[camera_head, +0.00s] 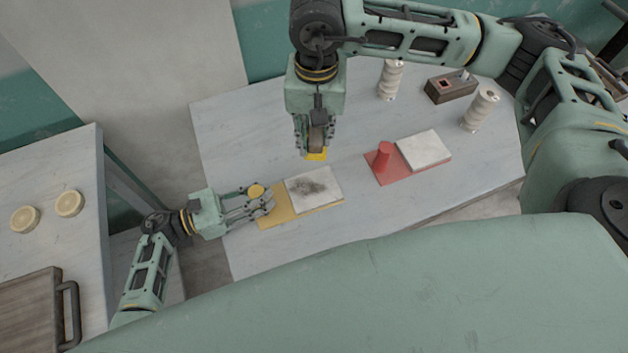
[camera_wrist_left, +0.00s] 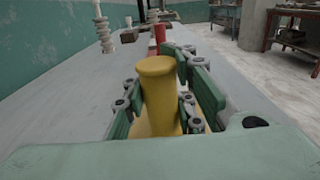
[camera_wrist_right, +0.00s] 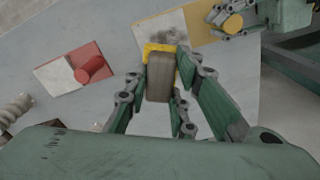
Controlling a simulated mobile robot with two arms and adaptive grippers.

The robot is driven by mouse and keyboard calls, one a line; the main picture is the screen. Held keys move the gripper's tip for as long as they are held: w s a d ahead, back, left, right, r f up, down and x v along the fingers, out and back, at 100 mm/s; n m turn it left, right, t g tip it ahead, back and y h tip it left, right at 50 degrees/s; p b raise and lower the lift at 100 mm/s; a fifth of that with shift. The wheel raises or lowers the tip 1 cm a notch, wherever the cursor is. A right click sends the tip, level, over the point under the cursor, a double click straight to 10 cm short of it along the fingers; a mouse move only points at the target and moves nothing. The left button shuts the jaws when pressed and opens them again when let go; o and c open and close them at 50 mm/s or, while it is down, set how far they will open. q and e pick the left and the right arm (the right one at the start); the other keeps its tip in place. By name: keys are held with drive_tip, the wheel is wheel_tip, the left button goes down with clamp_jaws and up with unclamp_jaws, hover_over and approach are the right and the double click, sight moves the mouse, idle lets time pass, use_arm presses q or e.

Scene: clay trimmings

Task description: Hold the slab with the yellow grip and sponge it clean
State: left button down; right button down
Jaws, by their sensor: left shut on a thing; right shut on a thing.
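A pale slab (camera_head: 327,182) with a dark smudge in its middle lies on a yellow board (camera_head: 287,217) on the table. The board's upright yellow grip (camera_head: 257,190) stands at its left end. My left gripper (camera_head: 262,205) is shut around this grip, which also shows between its fingers in the left wrist view (camera_wrist_left: 157,95). My right gripper (camera_head: 315,142) is shut on a sponge with a brown block-like back (camera_wrist_right: 160,80) and a yellow underside (camera_head: 317,156). The sponge is behind the slab in the head view and appears to be above the table, clear of the smudge.
A red board (camera_head: 385,172) with a red grip (camera_head: 384,155) and a clean pale slab (camera_head: 425,148) lies to the right. Ribbed pale posts (camera_head: 391,80) and a brown box (camera_head: 450,87) stand behind. A side table (camera_head: 75,165) at left bears round discs and a wooden board.

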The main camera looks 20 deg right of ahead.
drive_tip(key=shift+s+f+m, duration=0.1)
drive_tip(key=shift+f+m, duration=0.3)
drive_tip(key=shift+m, duration=0.3)
drive_tip(key=shift+s+a+f+m, duration=0.1)
drive_tip(key=shift+s+f+m, duration=0.25)
drive_tip(key=shift+f+m, duration=2.3)
drive_tip(key=shift+s+a+f+m, duration=0.1)
drive_tip(key=shift+s+f+m, duration=0.2)
drive_tip(key=shift+f+m, duration=2.35)
drive_tip(key=shift+s+a+f+m, duration=0.1)
drive_tip(key=shift+s+f+m, duration=0.25)
drive_tip(key=shift+f+m, duration=2.25)
drive_tip(key=shift+w+f+m, duration=0.2)
drive_tip(key=shift+w+m, duration=0.2)
drive_tip(key=shift+w, duration=3.1)
drive_tip(key=shift+a, duration=0.7)
drive_tip(key=shift+s, duration=3.4)
drive_tip(key=shift+s+a, duration=0.15)
drive_tip(key=shift+a, duration=0.5)
drive_tip(key=shift+w+a, duration=0.2)
drive_tip(key=shift+w+d, duration=0.1)
drive_tip(key=shift+w, duration=3.4)
wheel_tip(320, 180, up, 8)
